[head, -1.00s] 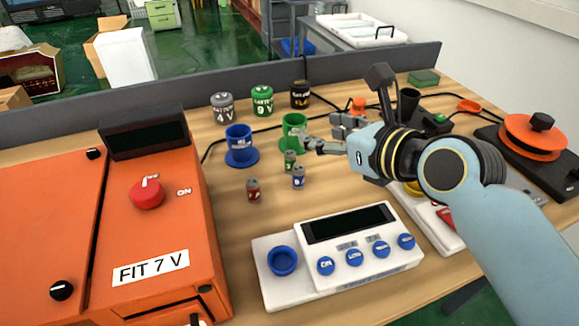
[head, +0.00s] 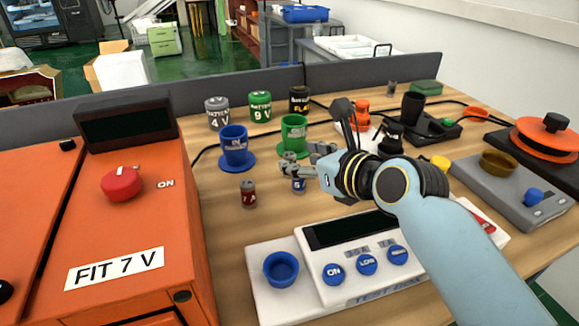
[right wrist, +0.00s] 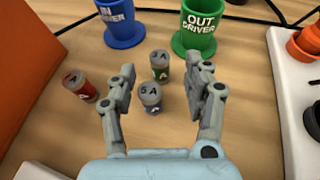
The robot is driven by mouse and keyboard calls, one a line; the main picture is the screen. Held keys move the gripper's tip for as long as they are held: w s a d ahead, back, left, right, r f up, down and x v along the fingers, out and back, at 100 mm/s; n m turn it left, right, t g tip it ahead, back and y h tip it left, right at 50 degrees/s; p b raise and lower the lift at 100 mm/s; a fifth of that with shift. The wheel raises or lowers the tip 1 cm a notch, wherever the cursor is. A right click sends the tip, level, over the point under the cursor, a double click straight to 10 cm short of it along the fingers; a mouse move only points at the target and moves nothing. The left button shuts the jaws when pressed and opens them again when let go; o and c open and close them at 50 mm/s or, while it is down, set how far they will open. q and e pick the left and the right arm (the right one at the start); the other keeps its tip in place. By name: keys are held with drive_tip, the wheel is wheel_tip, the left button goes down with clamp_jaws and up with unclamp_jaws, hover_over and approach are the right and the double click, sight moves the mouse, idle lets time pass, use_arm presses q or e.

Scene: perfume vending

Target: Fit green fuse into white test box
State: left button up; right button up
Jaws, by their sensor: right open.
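The green fuse (head: 289,156) stands upright on the table in front of the green OUT DRIVER holder, partly hidden by my right gripper (head: 296,161). In the right wrist view the green fuse (right wrist: 160,73) appears between the fingertips of my open, empty right gripper (right wrist: 167,72). A blue fuse (head: 298,186) stands just nearer to me; it also shows between the fingers in the wrist view (right wrist: 150,97). A red fuse (head: 248,194) stands to the left. The white test box (head: 262,302), with a blue round socket (head: 281,269), lies nearer the front. My left gripper is not in view.
The blue holder (head: 235,148) and green holder (head: 294,135) stand behind the fuses, with several batteries beyond. An orange machine (head: 140,215) fills the left. A grey scale-like device (head: 530,208) is at right. Bare table lies between the fuses and the test box.

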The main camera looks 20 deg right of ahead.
sight(293, 158)
drive_tip(key=b+x, duration=0.1)
drive_tip(key=x, duration=0.4)
clamp_jaws()
